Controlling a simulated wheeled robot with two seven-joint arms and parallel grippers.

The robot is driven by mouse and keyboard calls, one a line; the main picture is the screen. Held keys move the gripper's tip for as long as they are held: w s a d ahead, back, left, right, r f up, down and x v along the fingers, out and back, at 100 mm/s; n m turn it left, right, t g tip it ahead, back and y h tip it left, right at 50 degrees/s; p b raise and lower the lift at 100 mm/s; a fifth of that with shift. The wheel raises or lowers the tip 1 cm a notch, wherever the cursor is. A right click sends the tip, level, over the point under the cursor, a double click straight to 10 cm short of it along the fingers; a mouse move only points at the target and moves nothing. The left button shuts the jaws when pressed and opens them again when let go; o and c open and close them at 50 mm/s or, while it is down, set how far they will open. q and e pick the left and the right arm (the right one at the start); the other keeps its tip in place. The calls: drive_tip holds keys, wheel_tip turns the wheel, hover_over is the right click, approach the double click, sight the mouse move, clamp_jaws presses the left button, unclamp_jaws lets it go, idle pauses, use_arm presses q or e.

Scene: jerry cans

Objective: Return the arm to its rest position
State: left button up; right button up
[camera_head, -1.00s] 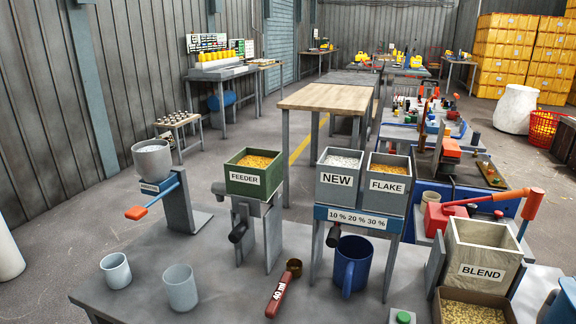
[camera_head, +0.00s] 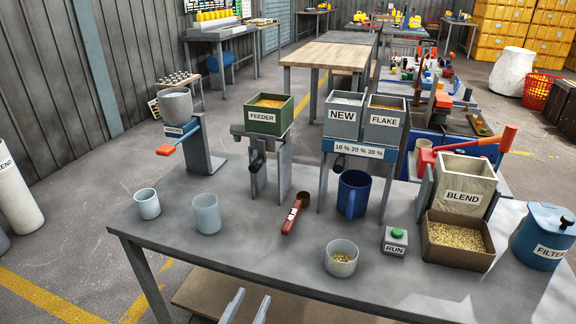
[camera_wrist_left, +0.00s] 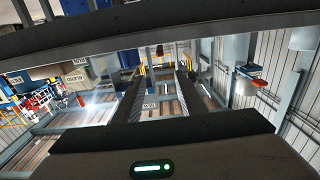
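My left gripper (camera_head: 253,295) shows at the bottom edge of the head view, below the front edge of the grey table (camera_head: 290,258). Its two fingers stand apart with nothing between them. In the left wrist view the fingers (camera_wrist_left: 158,82) are also apart, with only distant background between them. Most of my left arm is outside the head view. My right gripper is not in view.
A cup with grains (camera_head: 342,262), the RUN button box (camera_head: 395,246), the BLEND bin (camera_head: 462,183) and its brown tray (camera_head: 459,260) stand on the table. The FILTER canister (camera_head: 541,243) is near the right edge.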

use_arm(q)
drive_tip(key=s+a+f+g+y+p, duration=0.1)
drive_tip(key=s+a+f+g+p, duration=0.1)
drive_tip(key=f, duration=0.7)
drive_tip(key=s+a+f+g+y+p, duration=0.1)
drive_tip(key=a+f+g+p, duration=0.1)
drive_tip(key=f, duration=0.6)
drive_tip(key=s+a+f+g+y+p, duration=0.1)
drive_tip(key=s+a+f+g+p, duration=0.15)
drive_tip(key=f, duration=0.65)
drive_tip(key=s+a+f+g+p, duration=0.2)
drive_tip(key=s+f, duration=0.6)
drive_tip(key=s+a+f+n+g+y+p, duration=0.1)
drive_tip(key=s+a+f+g+p, duration=0.1)
drive_tip(key=s+f, duration=0.6)
drive_tip(key=shift+s+a+f+g, duration=0.15)
drive_tip(key=shift+s+a+g, duration=0.25)
drive_tip(key=shift+g, duration=0.25)
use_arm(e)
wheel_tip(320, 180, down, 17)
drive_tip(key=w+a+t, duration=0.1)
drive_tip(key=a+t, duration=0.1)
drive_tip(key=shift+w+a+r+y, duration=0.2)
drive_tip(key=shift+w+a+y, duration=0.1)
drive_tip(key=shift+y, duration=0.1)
